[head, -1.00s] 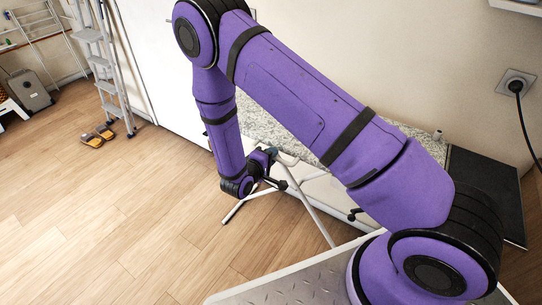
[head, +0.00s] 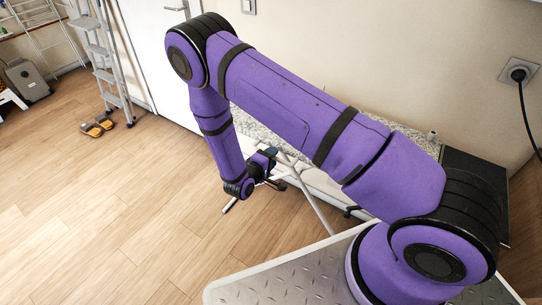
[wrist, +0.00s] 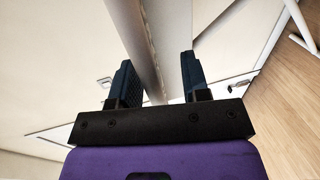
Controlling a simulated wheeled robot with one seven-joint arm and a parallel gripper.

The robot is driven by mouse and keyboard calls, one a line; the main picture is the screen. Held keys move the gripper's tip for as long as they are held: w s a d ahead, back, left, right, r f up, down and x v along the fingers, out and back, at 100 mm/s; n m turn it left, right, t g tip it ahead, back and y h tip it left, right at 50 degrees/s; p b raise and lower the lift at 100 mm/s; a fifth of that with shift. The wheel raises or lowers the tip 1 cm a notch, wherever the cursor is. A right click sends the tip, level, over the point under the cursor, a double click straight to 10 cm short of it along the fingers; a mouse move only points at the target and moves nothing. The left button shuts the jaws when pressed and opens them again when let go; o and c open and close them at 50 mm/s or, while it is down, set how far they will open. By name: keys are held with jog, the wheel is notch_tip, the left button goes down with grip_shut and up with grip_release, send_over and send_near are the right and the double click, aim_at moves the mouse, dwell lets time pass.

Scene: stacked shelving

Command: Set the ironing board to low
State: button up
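The ironing board stands along the wall in the head view, with a speckled grey-white cover (head: 252,127) and thin white legs (head: 313,200). My upper arm hides much of its top. My gripper (head: 275,173) is low at the board's near side, close to the legs. In the wrist view my gripper (wrist: 160,78) has its two dark fingers apart. A grey strip (wrist: 152,38), possibly the board's edge, runs between them, close to the left finger with a gap to the right one. I cannot tell whether the left finger touches it.
Yellow-grey slippers (head: 97,125) and a stepladder (head: 103,60) are at the left, with a grey case (head: 27,82) beyond. A wall socket (head: 518,73) with a black cord is at the right. The wooden floor at front left is clear.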

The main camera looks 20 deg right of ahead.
jog(key=shift+r, duration=0.15)
jog(key=v, duration=1)
jog(key=shift+s+a, duration=0.2)
jog(key=shift+a, duration=0.1)
jog(key=s+d+r+m+g+y, duration=0.1)
jog(key=s+d+r+m+g, duration=0.3)
jog(key=r, duration=1.1)
jog(key=w+d+r+m+g+y, duration=0.1)
jog(key=d+r+m+g+y, duration=0.15)
jog(key=d+r+g, duration=0.75)
jog(key=s+d+r+t+y, duration=0.1)
jog(key=s+r+t+y, duration=0.8)
jog(key=s+r, duration=1.1)
jog(key=shift+r+m+t, duration=0.35)
jog(key=shift+r+t, duration=0.25)
jog(key=shift+r, duration=0.85)
